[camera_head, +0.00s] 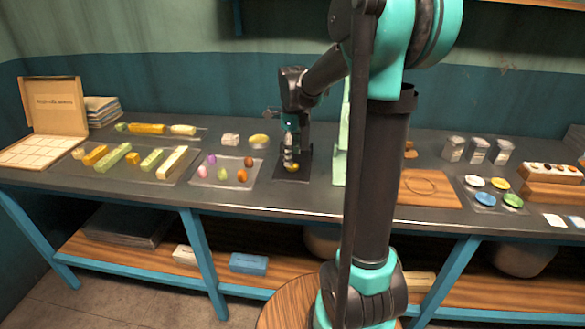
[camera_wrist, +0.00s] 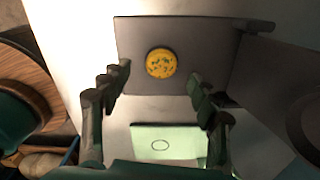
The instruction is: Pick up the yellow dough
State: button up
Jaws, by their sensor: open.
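The yellow dough (camera_wrist: 161,63) is a round, flat yellow piece with dark greenish specks, lying on a dark grey board (camera_wrist: 210,35) in the wrist view. My gripper (camera_wrist: 158,76) is open, with one finger on each side of the dough in the picture and visible gaps between. In the head view my gripper (camera_head: 290,160) points down over the small dark board (camera_head: 294,176), and a bit of yellow shows at its tips. Whether the fingers are down at the dough's height I cannot tell.
A pale green panel (camera_head: 341,150) stands just right of my gripper. A tray (camera_head: 226,181) with colored egg-like pieces lies to the left, and a tray (camera_head: 130,172) of colored bars beyond it. A wooden board (camera_head: 425,187) lies to the right.

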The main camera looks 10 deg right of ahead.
jog(key=shift+w+f, duration=0.1)
jog(key=shift+f, duration=1.6)
jog(key=c, duration=1)
jog(key=shift+r, duration=0.1)
